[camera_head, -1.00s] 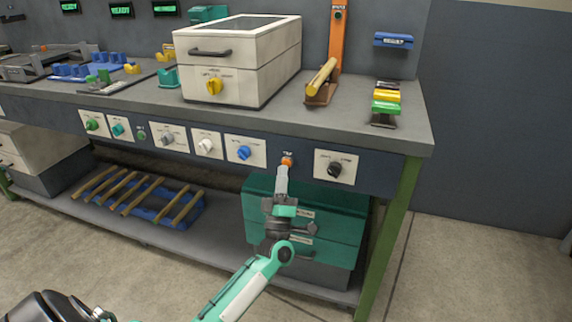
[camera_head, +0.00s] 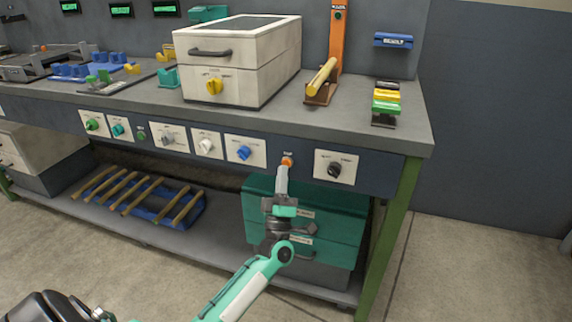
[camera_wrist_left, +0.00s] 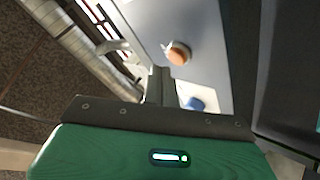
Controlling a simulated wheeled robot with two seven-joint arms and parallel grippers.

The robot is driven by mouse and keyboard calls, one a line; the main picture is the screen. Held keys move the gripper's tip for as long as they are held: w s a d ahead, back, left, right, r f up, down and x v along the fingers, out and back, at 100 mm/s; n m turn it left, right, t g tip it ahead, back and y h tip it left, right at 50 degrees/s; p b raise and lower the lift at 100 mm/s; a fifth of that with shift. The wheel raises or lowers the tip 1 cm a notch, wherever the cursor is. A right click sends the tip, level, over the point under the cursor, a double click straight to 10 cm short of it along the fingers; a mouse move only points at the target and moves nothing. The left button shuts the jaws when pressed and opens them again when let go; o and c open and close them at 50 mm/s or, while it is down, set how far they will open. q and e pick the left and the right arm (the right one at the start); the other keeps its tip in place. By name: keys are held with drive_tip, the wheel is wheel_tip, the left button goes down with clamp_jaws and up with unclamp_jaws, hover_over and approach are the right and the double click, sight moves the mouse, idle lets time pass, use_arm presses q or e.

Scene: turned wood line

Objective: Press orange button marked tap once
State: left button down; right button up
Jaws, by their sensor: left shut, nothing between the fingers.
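The orange button (camera_head: 287,161) sits on the dark front panel of the bench, between a blue knob and a black knob. A small label above it is too small to read. My left gripper (camera_head: 283,168) is shut and empty, with its fingertips just below and in front of the button. I cannot tell from the head view whether they touch it. In the left wrist view the orange button (camera_wrist_left: 179,53) shows beyond the fingers (camera_wrist_left: 160,72), with a gap in the picture between them. My right gripper does not show.
A blue knob (camera_head: 244,152) and a black knob (camera_head: 335,169) flank the button on white plates. A green drawer cabinet (camera_head: 330,228) stands on the lower shelf behind my left arm. A white box (camera_head: 240,75) stands on the bench top. The floor at right is clear.

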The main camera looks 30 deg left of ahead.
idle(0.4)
use_arm(q)
drive_tip(key=shift+w+a, duration=0.1)
drive_tip(key=shift+w, duration=0.3)
drive_tip(key=shift+w, duration=0.35)
idle(0.5)
drive_tip(key=shift+s, duration=0.1)
drive_tip(key=shift+s+p, duration=0.3)
drive_tip(key=shift+s, duration=0.4)
drive_tip(key=s+p, duration=0.1)
drive_tip(key=s, duration=0.1)
drive_tip(key=s+d+p, duration=0.1)
drive_tip(key=s, duration=0.1)
drive_tip(key=shift+s+d, duration=0.2)
drive_tip(key=shift+s, duration=0.2)
